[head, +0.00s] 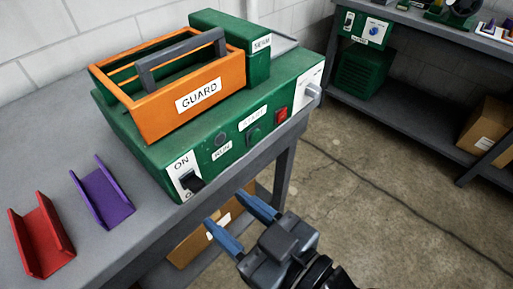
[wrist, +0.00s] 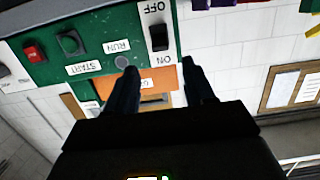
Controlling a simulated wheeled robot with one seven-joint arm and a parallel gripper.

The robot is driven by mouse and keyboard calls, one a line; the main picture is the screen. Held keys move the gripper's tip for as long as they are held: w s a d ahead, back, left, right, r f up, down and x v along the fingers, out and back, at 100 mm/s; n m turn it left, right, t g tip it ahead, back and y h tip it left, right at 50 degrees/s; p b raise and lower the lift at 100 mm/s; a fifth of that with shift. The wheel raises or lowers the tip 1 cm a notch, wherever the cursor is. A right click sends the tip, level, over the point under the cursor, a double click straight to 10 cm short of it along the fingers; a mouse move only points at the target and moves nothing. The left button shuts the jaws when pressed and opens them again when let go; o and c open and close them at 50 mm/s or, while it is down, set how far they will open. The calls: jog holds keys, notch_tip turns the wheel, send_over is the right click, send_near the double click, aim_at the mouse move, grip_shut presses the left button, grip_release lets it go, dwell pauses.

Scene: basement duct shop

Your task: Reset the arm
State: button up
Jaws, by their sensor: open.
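My gripper (head: 241,222) is open and empty in the head view, with its two blue fingers apart. It is in the air in front of the grey bench, near the front of a green machine (head: 150,160). In the wrist view the fingers (wrist: 160,80) point toward the machine's front panel (wrist: 90,25), which appears upside down. The ON/OFF switch (head: 193,183) is at the panel's left end and also shows in the wrist view (wrist: 159,37). Nothing is between the fingers.
An orange guard (head: 190,98) with a grey handle sits on the machine. A red channel piece (head: 42,240) and a purple one (head: 103,195) lie on the bench (head: 60,130). A cardboard box (head: 185,248) is below. A second bench (head: 420,105) stands right, past open floor.

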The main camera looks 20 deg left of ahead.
jog(key=s+d+f+m+t+h, duration=0.2)
jog(key=d+f+m+h, duration=0.1)
jog(key=d, duration=0.5)
jog(key=s+d+f+m+t+h, duration=0.1)
jog(key=d+f+m+t+h, duration=0.15)
jog(key=d, duration=0.45)
jog(key=s+d+f+m+t+h, duration=0.2)
jog(key=d+f+m+h, duration=0.1)
jog(key=d, duration=0.5)
jog(key=s+d+r+m+t+h, duration=0.1)
jog(key=s+d+r+m+h, duration=0.1)
jog(key=s, duration=0.5)
jog(key=s+d+r+m+t+h, duration=0.1)
jog(key=s+d+r+m+h, duration=0.2)
jog(key=s+d, duration=0.3)
jog(key=shift+s+d+r+h, duration=0.25)
jog(key=shift+s+d+h, duration=0.15)
jog(key=shift+h, duration=0.35)
